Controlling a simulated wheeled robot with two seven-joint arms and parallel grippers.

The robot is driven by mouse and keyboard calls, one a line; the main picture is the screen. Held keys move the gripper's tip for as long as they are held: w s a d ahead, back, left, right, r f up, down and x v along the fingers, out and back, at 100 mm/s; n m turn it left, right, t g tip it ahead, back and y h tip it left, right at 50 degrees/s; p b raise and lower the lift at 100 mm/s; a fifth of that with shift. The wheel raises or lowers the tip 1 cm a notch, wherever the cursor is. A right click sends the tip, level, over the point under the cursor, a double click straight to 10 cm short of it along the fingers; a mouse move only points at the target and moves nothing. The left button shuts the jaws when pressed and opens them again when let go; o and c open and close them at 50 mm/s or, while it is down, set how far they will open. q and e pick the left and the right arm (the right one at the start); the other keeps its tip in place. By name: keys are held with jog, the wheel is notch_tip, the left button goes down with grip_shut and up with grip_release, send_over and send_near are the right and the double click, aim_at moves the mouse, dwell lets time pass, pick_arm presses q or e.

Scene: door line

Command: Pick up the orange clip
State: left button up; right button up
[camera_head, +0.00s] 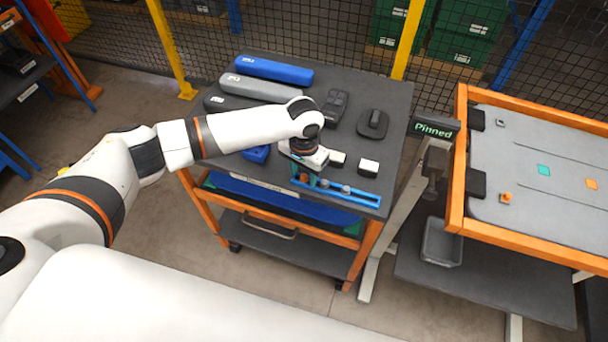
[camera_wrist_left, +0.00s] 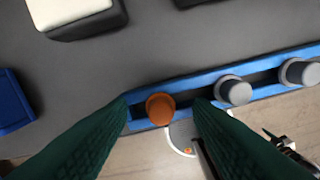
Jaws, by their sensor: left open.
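The orange clip (camera_wrist_left: 160,108) shows in the left wrist view as a round orange top at the left end of a blue rail (camera_wrist_left: 209,82). The blue rail also shows in the head view (camera_head: 352,193), on the cart's front right corner, and a bit of the orange clip (camera_head: 304,178) shows at its left end. My left gripper (camera_wrist_left: 161,105) is open, with one dark green finger on each side of the clip in the picture and a gap visible around it. I cannot tell how far above the clip the fingertips are. My right gripper is in neither view.
Two grey-topped clips (camera_wrist_left: 234,91) (camera_wrist_left: 300,72) sit farther along the rail. White-topped blocks (camera_head: 368,167) stand behind the rail. Long cases (camera_head: 273,70) and dark devices (camera_head: 372,124) lie on the dark cart top (camera_head: 385,95). An orange-framed board (camera_head: 545,150) stands to the right.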

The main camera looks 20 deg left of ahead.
aim_at(304, 176)
pick_arm(q)
jog(key=shift+c, duration=0.2)
grip_shut()
jog(key=shift+r, duration=0.1)
notch_tip(304, 176, up, 10)
jog(key=b, duration=0.2)
dwell(0.3)
jog(key=c, duration=0.8)
grip_release()
jog(key=shift+c, duration=0.2)
grip_shut()
